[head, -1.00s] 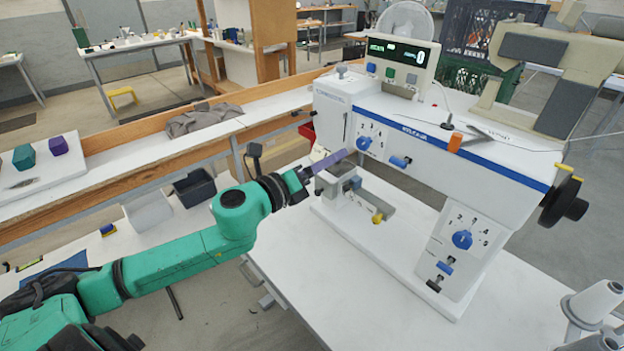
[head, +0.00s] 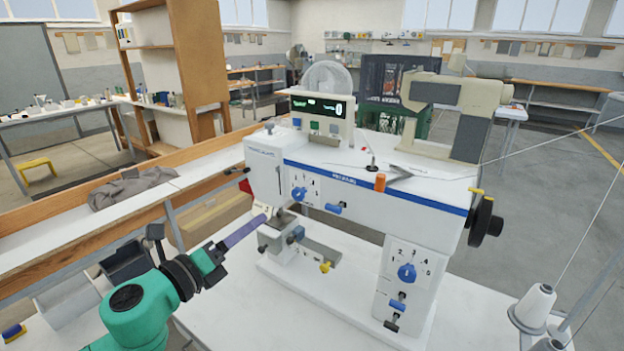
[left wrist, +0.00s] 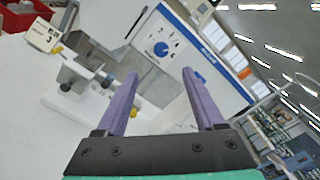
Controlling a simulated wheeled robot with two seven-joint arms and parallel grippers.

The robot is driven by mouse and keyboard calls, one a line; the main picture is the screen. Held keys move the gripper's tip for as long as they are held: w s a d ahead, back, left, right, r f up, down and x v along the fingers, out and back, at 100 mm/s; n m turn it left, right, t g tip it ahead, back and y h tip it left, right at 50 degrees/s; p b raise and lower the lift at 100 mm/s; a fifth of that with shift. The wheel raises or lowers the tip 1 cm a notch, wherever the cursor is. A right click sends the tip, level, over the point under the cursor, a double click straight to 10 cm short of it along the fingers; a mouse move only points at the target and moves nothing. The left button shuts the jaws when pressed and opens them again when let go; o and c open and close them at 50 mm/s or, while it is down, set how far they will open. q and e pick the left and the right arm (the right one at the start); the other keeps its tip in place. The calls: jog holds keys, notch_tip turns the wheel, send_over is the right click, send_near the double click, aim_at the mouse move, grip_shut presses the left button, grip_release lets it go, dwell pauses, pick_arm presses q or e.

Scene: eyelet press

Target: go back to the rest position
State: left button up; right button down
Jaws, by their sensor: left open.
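My left gripper (head: 245,231) reaches in from the lower left in the head view, its purple fingers near the front left end of the white eyelet press (head: 350,192). In the left wrist view the two purple fingers (left wrist: 163,100) stand wide apart with nothing between them. The press, with its blue stripe and blue knobs, lies beyond the fingertips there. I cannot tell from the head view whether the fingers touch the press. My right gripper is not in any view.
The press stands on a white table (head: 232,315). A dark bin (head: 128,262) is at the left beside my arm. A grey cloth (head: 130,187) lies on the long wooden-edged bench behind. White thread cones (head: 534,306) stand at the lower right.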

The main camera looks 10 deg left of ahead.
pick_arm(q)
jog(key=s+a+f+n+g+y, duration=0.2)
jog(key=a+f+n+y, duration=0.35)
jog(key=f+n, duration=0.35)
jog(key=s+a+f+n+g+y, duration=0.3)
jog(key=a+f+n+y, duration=0.3)
jog(key=n, duration=0.6)
jog(key=s+d+f+n+g+h, duration=0.6)
jog(key=s+d+f+n+g, duration=0.2)
jog(key=s+d+f, duration=0.45)
jog(key=s+a+f+g, duration=0.1)
jog(key=s+f, duration=0.1)
jog(key=f, duration=1.2)
jog(key=s+a+f+g, duration=0.1)
jog(key=s+f, duration=0.1)
jog(key=f, duration=1.1)
jog(key=s+a+f, duration=0.3)
jog(key=s+f, duration=0.9)
jog(key=s, duration=0.3)
jog(key=shift+s+g+y, duration=0.25)
jog(key=shift+g+y, duration=0.15)
jog(key=shift+y, duration=0.05)
